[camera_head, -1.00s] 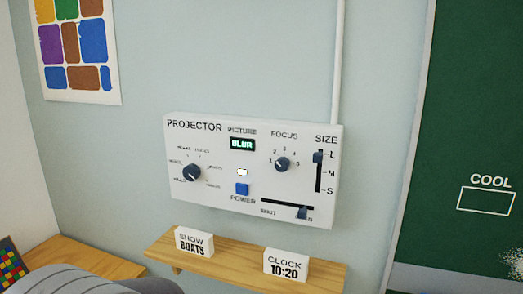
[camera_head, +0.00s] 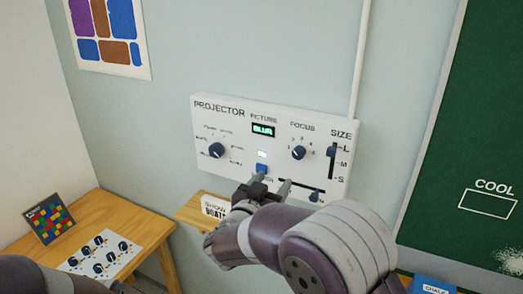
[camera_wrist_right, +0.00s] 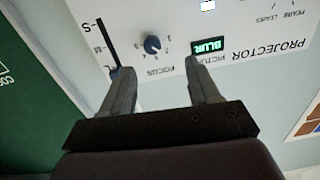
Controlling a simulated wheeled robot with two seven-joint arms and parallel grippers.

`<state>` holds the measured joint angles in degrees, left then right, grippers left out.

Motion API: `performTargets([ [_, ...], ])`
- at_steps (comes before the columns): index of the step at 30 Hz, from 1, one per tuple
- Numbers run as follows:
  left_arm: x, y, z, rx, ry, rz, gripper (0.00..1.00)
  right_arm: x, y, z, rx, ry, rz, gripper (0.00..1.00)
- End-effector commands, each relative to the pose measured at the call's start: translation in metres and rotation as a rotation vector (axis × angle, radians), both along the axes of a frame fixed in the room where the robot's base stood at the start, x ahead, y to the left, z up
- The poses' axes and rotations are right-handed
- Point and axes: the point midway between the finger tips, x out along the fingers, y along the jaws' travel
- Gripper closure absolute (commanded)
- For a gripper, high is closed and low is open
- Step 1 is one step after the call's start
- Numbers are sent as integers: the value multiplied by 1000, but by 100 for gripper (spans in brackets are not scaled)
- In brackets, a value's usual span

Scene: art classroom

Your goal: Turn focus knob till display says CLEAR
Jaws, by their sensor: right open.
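The white projector panel (camera_head: 220,177) hangs on the wall. Its display (camera_head: 263,130) reads BLUR in green; it also shows in the right wrist view (camera_wrist_right: 208,47). The dark focus knob (camera_head: 299,152) is to the right of the display, below the word FOCUS. In the right wrist view, which is upside down, the focus knob (camera_wrist_right: 152,45) lies between and beyond my fingertips. My right gripper (camera_head: 271,182) is open and empty, in front of the lower part of the panel, apart from the knob. My left gripper is out of view.
Another knob (camera_head: 216,150), a blue power button (camera_head: 261,168), a size slider (camera_head: 331,153) and a lower slider (camera_head: 315,196) share the panel. A wooden shelf (camera_head: 191,210) with a BOATS block (camera_head: 213,208) is below. A table (camera_head: 140,225) stands left.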

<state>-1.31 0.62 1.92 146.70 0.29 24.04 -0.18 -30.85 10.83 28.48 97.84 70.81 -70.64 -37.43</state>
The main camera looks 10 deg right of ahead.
Motion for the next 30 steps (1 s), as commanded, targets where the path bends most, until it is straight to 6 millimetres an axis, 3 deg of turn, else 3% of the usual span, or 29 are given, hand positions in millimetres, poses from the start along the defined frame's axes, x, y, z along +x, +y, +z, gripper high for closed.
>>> performTargets([
  [5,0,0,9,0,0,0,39,8,-15,10,-59,-1,-38,39],
  [18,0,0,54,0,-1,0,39,91,-71,11,-56,-2,-34,39],
  [30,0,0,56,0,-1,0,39,102,-78,6,-56,-2,-31,39],
])
